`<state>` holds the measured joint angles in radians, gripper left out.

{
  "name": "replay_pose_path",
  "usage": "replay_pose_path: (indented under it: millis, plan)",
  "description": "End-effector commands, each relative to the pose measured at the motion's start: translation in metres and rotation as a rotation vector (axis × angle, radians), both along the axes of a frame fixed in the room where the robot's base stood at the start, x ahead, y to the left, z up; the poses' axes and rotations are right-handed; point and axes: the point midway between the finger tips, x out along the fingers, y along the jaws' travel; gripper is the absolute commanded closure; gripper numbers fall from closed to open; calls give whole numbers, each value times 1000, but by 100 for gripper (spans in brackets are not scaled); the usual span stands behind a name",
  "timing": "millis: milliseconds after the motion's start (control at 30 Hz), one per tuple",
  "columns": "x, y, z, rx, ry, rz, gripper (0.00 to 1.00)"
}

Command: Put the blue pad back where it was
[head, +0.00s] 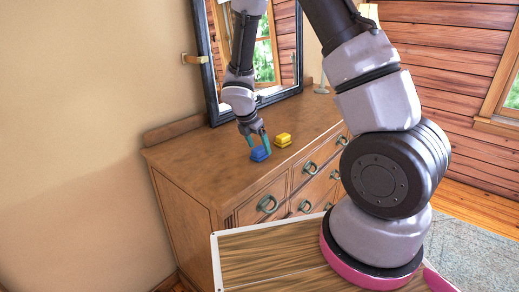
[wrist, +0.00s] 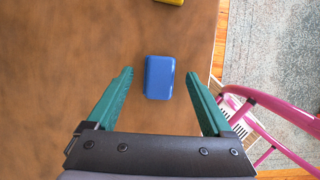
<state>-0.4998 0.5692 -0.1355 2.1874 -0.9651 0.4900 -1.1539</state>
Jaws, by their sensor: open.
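The blue pad (head: 260,154) lies on top of the wooden dresser, near its front edge. In the wrist view the blue pad (wrist: 159,77) sits just beyond and between my fingertips, with a gap on each side. My gripper (head: 257,141) points down over the dresser top at the pad. Its two green fingers (wrist: 161,72) are apart with nothing held between them. In the head view the fingers are close to the pad and partly in front of it; I cannot tell the exact height between them.
A yellow pad (head: 283,140) lies to the right of the blue one on the dresser top (head: 190,160). A dark-framed mirror (head: 209,70) stands at the back. A small lamp (head: 323,85) is at the far end. The dresser's left part is bare.

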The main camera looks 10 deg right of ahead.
Motion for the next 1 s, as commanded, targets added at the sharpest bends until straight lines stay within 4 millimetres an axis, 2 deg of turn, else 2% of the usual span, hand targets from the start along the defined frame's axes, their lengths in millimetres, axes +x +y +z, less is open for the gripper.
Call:
replay_pose_path:
  millis: [100,300,533,667,767,833,1000]
  plan:
    - [-5,9,26,4,-5,0,15]
    - [-15,22,64,3,-5,1,15]
    - [-22,30,90,2,-3,0,15]
    - [-26,24,108,35,-31,-82,15]
    - [-34,9,138,117,-96,-275,15]
    - [-46,-5,165,202,-156,-472,15]
    - [-86,-38,229,452,-294,-1010,15]
